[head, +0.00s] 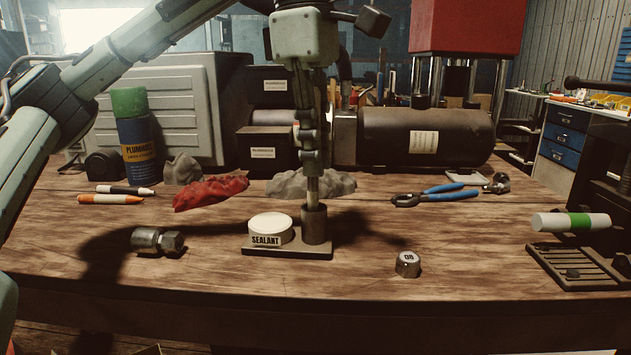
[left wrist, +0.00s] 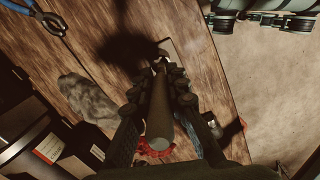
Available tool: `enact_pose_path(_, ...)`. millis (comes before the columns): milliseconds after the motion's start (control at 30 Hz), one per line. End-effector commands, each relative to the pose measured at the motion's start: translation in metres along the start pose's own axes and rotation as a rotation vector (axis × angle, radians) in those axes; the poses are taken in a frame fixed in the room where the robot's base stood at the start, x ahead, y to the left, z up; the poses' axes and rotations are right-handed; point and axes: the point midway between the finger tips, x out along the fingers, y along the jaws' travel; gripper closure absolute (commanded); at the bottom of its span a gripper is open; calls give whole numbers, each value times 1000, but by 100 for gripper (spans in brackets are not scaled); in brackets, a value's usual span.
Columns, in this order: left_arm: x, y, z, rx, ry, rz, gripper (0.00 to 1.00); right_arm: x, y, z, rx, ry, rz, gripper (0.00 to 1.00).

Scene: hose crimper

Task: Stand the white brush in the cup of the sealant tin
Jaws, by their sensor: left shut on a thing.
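The sealant tin (head: 270,228) is a round white-topped tin labelled SEALANT on a dark base plate. Its dark upright cup (head: 315,228) stands at the right end of that plate. My left gripper (head: 311,168) is above the cup, pointing down, shut on the brush (head: 312,187). The brush shows as a pale, upright shaft, and its lower end goes out of sight at the cup's mouth. In the left wrist view the brush handle (left wrist: 160,128) lies between the fingers of my left gripper (left wrist: 160,78). Its bristles are hidden. My right gripper is not in view.
A hex fitting (head: 158,241) lies left of the tin, and a small metal cap (head: 408,264) stands to its right. Red (head: 209,192) and grey rags lie behind. Blue-handled pliers (head: 437,195) and a white-green roll (head: 571,222) are farther right. The front wood is mostly clear.

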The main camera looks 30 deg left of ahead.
Motion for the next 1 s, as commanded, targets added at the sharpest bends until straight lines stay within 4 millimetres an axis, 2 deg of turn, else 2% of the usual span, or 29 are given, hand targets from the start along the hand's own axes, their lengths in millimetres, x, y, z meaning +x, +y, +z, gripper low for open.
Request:
enact_pose_path(167, 8, 2, -2, 1, 0, -2, 100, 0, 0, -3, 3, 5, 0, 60)
enact_pose_path(300, 32, 2, -4, 1, 0, -4, 100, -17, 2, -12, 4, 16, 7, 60)
enact_pose_path(400, 40, 2, -5, 1, -1, -2, 100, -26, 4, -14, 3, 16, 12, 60)
enact_pose_path(833, 45, 2, -5, 0, -1, 0, 100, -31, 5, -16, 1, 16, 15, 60)
enact_pose_path(867, 45, 2, -5, 0, -1, 0, 84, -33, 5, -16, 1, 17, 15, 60)
enact_pose_path(1000, 44, 2, -5, 0, -1, 0, 67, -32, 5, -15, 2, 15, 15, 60)
